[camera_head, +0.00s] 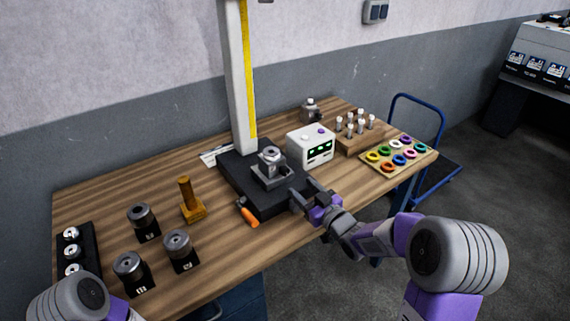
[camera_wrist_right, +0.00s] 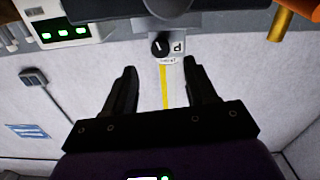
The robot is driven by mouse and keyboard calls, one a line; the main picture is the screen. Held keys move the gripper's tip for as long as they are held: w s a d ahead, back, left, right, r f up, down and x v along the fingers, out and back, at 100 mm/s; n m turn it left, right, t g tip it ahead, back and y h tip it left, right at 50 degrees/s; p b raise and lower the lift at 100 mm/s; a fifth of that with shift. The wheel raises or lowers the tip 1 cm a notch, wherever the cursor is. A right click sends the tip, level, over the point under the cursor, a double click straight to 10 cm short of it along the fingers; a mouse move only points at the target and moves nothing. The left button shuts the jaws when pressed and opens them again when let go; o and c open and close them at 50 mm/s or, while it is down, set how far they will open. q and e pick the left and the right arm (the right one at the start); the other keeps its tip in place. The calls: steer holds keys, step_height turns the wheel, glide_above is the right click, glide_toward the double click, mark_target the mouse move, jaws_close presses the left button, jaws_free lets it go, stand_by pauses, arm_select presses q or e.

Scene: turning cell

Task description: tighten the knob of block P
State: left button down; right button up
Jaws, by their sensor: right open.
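Block P (camera_head: 270,172) is a grey block with a round metal piece on top, standing on a black base plate (camera_head: 238,168) at the foot of the column. Its front face shows upside down in the right wrist view, with the letter P (camera_wrist_right: 177,47) and a small black knob (camera_wrist_right: 159,47) with a white mark. My right gripper (camera_head: 306,194) is in front of the block, to its lower right. In the wrist view its two fingers (camera_wrist_right: 160,72) are open and empty, with the knob lying ahead between the fingertips, apparently not touched. My left gripper is out of view.
A white box with a green display (camera_head: 310,148) stands right of the block. An orange-handled tool (camera_head: 249,217) lies by the plate's front edge. A brass post (camera_head: 187,197) and lettered blocks (camera_head: 178,250) stand to the left. A tray of coloured rings (camera_head: 395,155) is at right.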

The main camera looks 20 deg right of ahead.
mark_target(286, 173)
steer(key=x, duration=0.7)
steer(key=shift+w+a+r+b, duration=0.1)
steer(key=shift+w+b, duration=0.05)
steer(key=shift+b, duration=0.15)
steer(key=shift+c, duration=0.3)
